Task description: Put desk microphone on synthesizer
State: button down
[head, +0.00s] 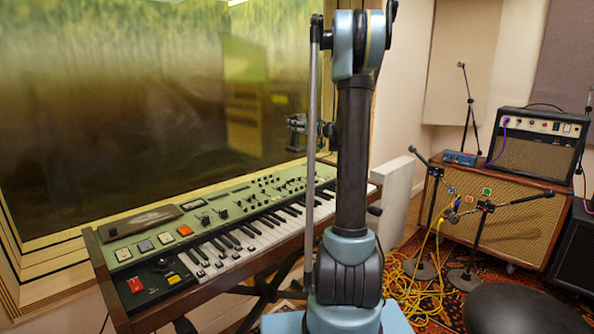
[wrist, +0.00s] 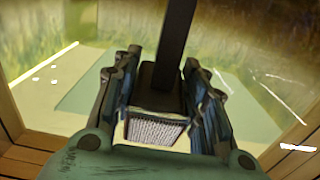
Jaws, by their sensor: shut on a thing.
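The synthesizer (head: 215,225), pale green with a row of keys, stands on a dark stand under the window at the left in the head view. My gripper (head: 299,128) shows small and partly behind my arm, above the far right end of the synthesizer. In the wrist view my gripper (wrist: 155,100) is shut on the desk microphone (wrist: 153,130), whose pale mesh face shows between the fingers with a dark stem running up from it. Its base is not clear in the wrist view, and I cannot make the microphone out in the head view.
A dark flat piece (head: 145,221) lies on the synthesizer's rear left. The window (head: 150,110) rises close behind. To the right are a speaker cabinet (head: 520,220) with an amplifier (head: 538,145) on it, microphone stands, yellow cables (head: 410,285) and a dark round stool (head: 525,308).

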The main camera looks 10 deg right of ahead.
aim_at(296, 145)
jog(key=shift+w+a, duration=0.15)
jog(key=shift+w, duration=0.15)
jog(key=shift+w+f, duration=0.2)
jog(key=shift+f, duration=0.1)
notch_tip(296, 145, down, 4)
jog(key=shift+w+a+f, duration=0.1)
jog(key=shift+a+f, duration=0.05)
jog(key=shift+f, duration=2.55)
jog(key=c, duration=1)
grip_release()
jog(key=shift+o, duration=0.2)
jog(key=shift+s+d, duration=0.2)
jog(key=shift+s, duration=0.05)
